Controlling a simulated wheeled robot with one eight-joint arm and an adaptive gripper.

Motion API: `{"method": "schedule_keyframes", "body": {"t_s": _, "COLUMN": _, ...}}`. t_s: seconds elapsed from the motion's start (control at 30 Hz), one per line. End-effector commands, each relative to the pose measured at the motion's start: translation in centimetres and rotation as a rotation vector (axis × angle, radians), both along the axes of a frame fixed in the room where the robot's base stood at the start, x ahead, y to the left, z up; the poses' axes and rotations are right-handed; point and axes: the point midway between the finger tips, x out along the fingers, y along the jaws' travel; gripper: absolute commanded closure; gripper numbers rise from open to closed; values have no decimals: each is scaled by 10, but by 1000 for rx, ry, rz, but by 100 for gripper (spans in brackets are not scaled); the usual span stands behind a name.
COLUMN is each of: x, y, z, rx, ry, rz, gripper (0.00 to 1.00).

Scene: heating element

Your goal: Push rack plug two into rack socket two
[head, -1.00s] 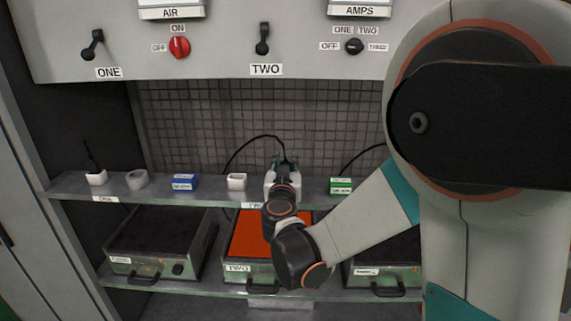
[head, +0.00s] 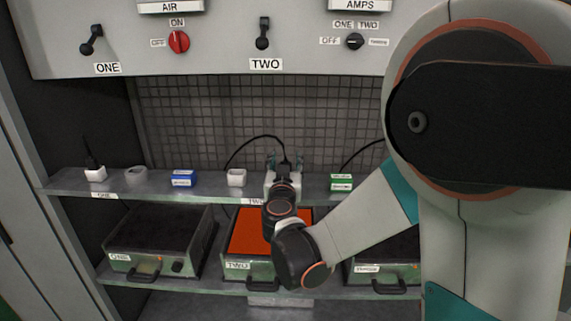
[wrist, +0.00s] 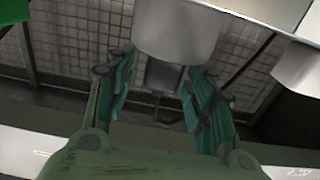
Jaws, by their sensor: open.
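The dark rack plug two (head: 285,166), with a black cable rising from it, stands between my gripper's fingers at the shelf. My gripper (head: 285,162) is open, with one finger on each side of the plug. In the wrist view, the open teal fingers (wrist: 162,95) flank a dark grey block (wrist: 163,75), apparently the plug. A large pale rounded body (wrist: 178,28) covers part of the view there. My arm hides the place under the plug in the head view, so I cannot tell how it sits in rack socket two.
A white piece (head: 236,178) and a blue block (head: 184,179) stand left of my gripper, a green block (head: 341,183) to the right. Farther left are a grey ring (head: 136,174) and a plug in a white base (head: 95,174). Heater two (head: 237,267) glows orange below.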

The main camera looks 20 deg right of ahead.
Motion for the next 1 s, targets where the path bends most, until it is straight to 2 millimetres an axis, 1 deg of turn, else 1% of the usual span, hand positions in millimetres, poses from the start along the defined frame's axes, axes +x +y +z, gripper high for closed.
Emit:
{"method": "schedule_keyframes", "body": {"t_s": 0.07, "x": -4, "y": 1, "z": 0, "rx": 0, "ry": 0, "rz": 1, "gripper": 51}}
{"method": "schedule_keyframes", "body": {"t_s": 0.17, "x": -14, "y": 5, "z": 0, "rx": 0, "ry": 0, "rz": 1, "gripper": 51}}
{"method": "schedule_keyframes", "body": {"t_s": 0.4, "x": -51, "y": 17, "z": 0, "rx": 0, "ry": 0, "rz": 2, "gripper": 51}}
{"method": "schedule_keyframes", "body": {"t_s": 0.53, "x": -64, "y": 22, "z": 0, "rx": 0, "ry": 0, "rz": 1, "gripper": 51}}
{"method": "schedule_keyframes", "body": {"t_s": 0.7, "x": -71, "y": 24, "z": 0, "rx": 0, "ry": 0, "rz": 0, "gripper": 51}}
{"method": "schedule_keyframes", "body": {"t_s": 1.0, "x": -71, "y": 22, "z": -1, "rx": 0, "ry": 3, "rz": -4, "gripper": 51}}
